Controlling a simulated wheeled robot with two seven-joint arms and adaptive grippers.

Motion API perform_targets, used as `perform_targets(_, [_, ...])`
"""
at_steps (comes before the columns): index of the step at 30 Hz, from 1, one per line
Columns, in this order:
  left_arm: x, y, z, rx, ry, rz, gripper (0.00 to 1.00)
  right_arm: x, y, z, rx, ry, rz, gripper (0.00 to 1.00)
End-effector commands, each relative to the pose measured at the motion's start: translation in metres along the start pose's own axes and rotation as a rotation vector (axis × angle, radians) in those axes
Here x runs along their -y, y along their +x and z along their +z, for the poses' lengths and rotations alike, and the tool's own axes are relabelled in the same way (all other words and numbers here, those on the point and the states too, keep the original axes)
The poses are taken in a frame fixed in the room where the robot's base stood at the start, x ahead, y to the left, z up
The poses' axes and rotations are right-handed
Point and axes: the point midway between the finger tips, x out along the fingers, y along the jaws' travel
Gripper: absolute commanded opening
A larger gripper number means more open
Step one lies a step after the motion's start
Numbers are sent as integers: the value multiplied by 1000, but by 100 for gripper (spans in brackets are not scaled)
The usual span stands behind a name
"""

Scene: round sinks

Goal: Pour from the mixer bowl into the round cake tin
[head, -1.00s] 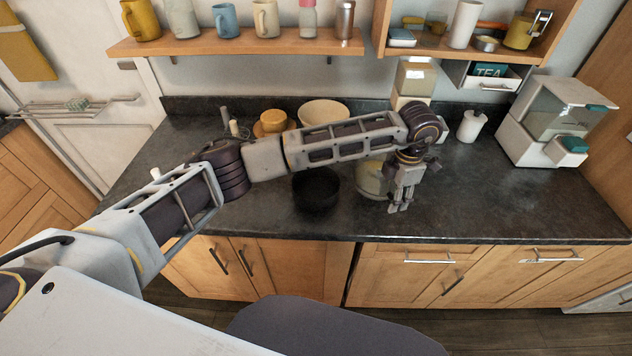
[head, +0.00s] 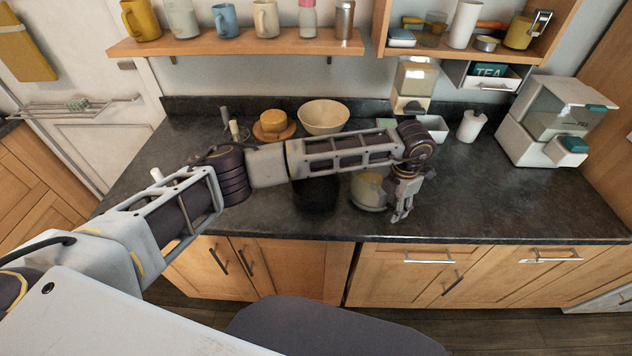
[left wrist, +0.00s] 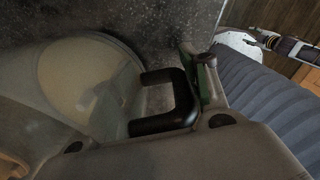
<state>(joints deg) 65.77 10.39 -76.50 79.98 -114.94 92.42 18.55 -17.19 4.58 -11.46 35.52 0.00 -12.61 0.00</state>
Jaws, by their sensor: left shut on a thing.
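The mixer bowl (head: 368,192) is clear, with pale batter inside, and sits right of the dark round cake tin (head: 316,194). My forearm hides the far part of both. My left gripper (head: 402,213) is at the bowl's right side, shut on its handle. In the left wrist view the black handle (left wrist: 172,118) lies by the finger, and the clear bowl (left wrist: 115,65) with its batter fills the left side. I cannot tell whether the bowl is clear of the counter. My right gripper is not in view.
Behind my arm stand a cream bowl (head: 324,116), a cake on a wooden board (head: 273,126) and a white container (head: 471,126). A white appliance (head: 548,125) stands at the right. The dark counter (head: 500,205) is free right of my gripper.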

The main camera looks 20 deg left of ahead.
Motion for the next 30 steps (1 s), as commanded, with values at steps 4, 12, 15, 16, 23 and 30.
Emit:
perform_targets(4, [-2,-8,-2,49,-1,-26,0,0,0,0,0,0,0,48])
perform_targets(12, [-5,-25,-7,166,-1,-93,0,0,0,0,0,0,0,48])
perform_targets(15, [-6,-35,-10,211,-1,-118,0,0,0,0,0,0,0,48])
perform_targets(16, [-7,-38,-10,224,-2,-126,0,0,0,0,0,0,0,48])
perform_targets(23, [-11,-59,-17,324,-3,-182,0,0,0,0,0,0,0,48])
perform_targets(30, [-16,-81,-26,427,-4,-242,0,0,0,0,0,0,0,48])
